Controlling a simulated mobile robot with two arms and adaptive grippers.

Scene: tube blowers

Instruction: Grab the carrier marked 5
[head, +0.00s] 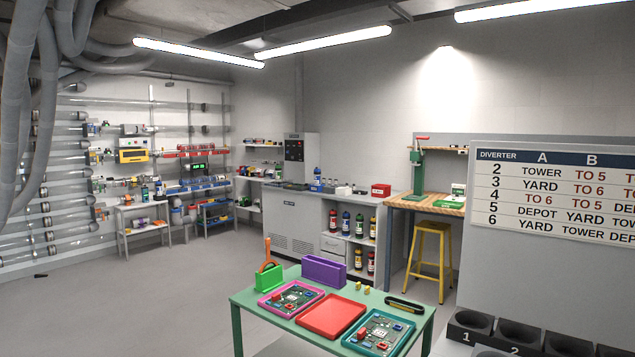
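No carrier marked 5 can be made out in the head view. At the lower right, a row of dark round-holed holders (518,337) runs out of the bottom edge. The numbers 1 and 2 can be read on the two at the left. A pale rounded thing (490,352) at the bottom edge is cut off, and I cannot tell what it is. Neither of my grippers is in view.
A diverter board (560,195) stands above the holders on a grey panel. A green table (262,318) ahead holds trays and boxes. A yellow stool (432,262) and a workbench (430,204) stand behind. The floor (130,310) at left is mostly clear.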

